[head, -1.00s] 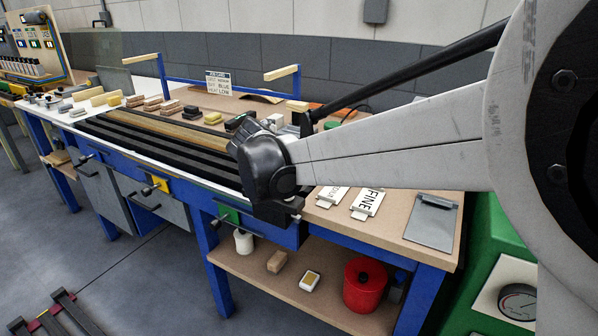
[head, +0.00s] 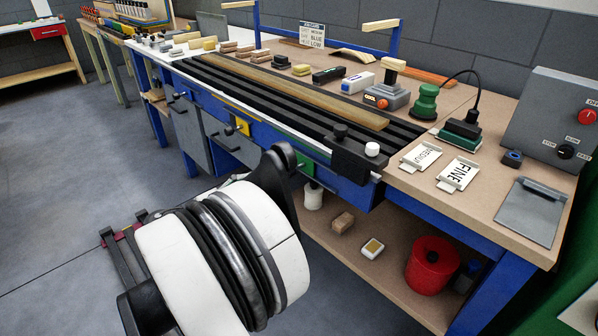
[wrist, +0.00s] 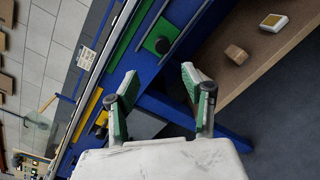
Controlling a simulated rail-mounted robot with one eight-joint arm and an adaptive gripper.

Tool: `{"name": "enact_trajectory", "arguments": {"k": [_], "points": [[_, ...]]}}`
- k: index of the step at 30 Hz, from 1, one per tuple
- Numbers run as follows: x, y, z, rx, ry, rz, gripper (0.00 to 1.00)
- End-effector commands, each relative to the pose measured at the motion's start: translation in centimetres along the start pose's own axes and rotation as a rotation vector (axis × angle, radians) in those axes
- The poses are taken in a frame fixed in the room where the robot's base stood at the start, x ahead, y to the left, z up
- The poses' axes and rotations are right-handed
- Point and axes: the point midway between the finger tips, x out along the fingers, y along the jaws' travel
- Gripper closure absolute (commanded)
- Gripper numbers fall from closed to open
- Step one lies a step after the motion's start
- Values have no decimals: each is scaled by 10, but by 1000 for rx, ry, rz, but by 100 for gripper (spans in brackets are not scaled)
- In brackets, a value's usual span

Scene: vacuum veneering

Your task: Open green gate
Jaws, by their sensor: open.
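The green gate (head: 305,164) is a small green plate on the blue front rail of the bench, partly hidden by my arm in the head view. In the wrist view it shows as a green square (wrist: 158,40) with a dark round knob and a dark bar beside it. My gripper (wrist: 158,75) is open and empty, with green pads on its two fingers. The fingertips point toward the bench front, just below the green gate in the picture, and appear apart from it. In the head view my arm's large white joint fills the lower middle, and the fingers are not discernible.
A yellow gate (head: 240,126) sits farther left along the same rail. The lower shelf (head: 340,262) holds a red can (head: 430,265), a wooden block (head: 343,221) and a small white-and-yellow block (head: 373,247). The floor in front of the bench is mostly open.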

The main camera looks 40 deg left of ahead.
Motion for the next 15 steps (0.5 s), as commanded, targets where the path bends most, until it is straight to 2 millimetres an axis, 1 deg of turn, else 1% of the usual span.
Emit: {"name": "enact_trajectory", "arguments": {"k": [1, 2, 5, 8, 15], "points": [[-5, -3, -1, -2, -13, 2, 56], [-6, -4, -1, -3, -20, 2, 56], [-2, -5, -1, -4, -30, 2, 56], [10, -6, 0, -4, -30, 0, 56], [54, -6, 0, -4, -28, 0, 56]]}}
